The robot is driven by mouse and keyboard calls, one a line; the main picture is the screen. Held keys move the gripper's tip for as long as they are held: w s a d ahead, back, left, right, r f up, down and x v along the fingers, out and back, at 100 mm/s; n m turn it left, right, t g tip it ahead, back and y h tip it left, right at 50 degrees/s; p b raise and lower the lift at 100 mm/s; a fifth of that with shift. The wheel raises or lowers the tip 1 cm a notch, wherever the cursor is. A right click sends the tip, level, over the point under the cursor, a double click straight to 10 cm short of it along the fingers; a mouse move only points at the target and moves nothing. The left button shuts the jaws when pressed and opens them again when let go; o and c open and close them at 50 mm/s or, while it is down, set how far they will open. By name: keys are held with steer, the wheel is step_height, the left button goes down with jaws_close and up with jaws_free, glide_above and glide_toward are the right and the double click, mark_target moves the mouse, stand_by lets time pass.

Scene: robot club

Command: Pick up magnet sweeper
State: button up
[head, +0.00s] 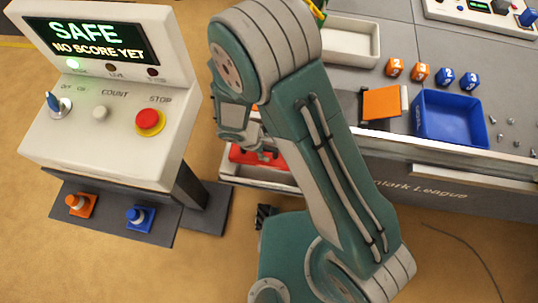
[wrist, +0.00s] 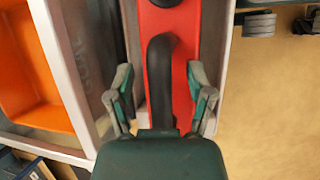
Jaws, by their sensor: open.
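A red tool with a black handle (wrist: 162,75), which looks like the magnet sweeper, lies in a narrow pale tray in the wrist view. My gripper (wrist: 160,85) is open, with one finger on each side of the handle. I cannot tell whether the fingers touch it. In the head view, part of the red tool (head: 240,153) shows in the tray (head: 262,177) below the bench front. There my gripper (head: 262,154) is low over it, and my arm hides much of both.
On the bench are a blue bin (head: 450,117), an orange panel (head: 381,102) and numbered cubes (head: 420,72). Sandy floor is open in front.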

jaws_close()
steer(key=shift+r, duration=0.15)
steer(key=shift+r, duration=0.25)
step_height(320, 180, up, 2)
steer(key=shift+r, duration=0.1)
steer(key=s+a+r, duration=0.2)
steer(key=s+r, duration=0.3)
steer(key=s, duration=0.1)
steer(key=s+a+r, duration=0.2)
steer(key=s+r, duration=0.3)
steer(key=s, duration=0.2)
steer(key=shift+s+a, duration=0.2)
steer(key=shift+a, duration=0.05)
